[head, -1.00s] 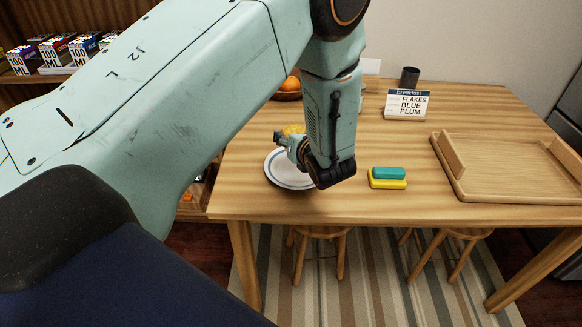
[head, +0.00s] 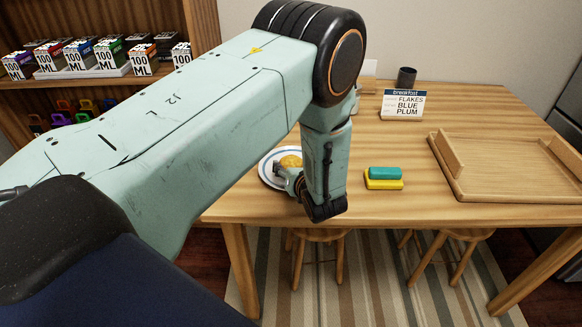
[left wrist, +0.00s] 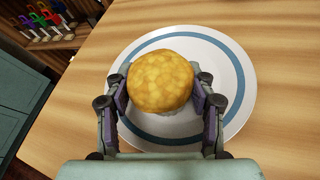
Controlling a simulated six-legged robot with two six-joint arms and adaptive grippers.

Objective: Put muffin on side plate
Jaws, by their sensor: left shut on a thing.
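The muffin (left wrist: 161,82) has a golden-yellow top and sits between the two fingers of my left gripper (left wrist: 162,108) in the left wrist view. The fingers are shut on its sides. In the head view the muffin (head: 290,161) shows just above my left gripper (head: 286,178), over the plate. The side plate (left wrist: 238,85) is white with a blue ring and lies under the muffin. In the head view the plate (head: 268,170) is partly hidden by my left arm. I cannot tell whether the muffin touches the plate. My right gripper is not in view.
A teal and yellow sponge (head: 384,178) lies right of my left arm. A wooden tray (head: 500,185) fills the table's right side. A breakfast sign (head: 403,105) and a dark cup (head: 407,76) stand at the back.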

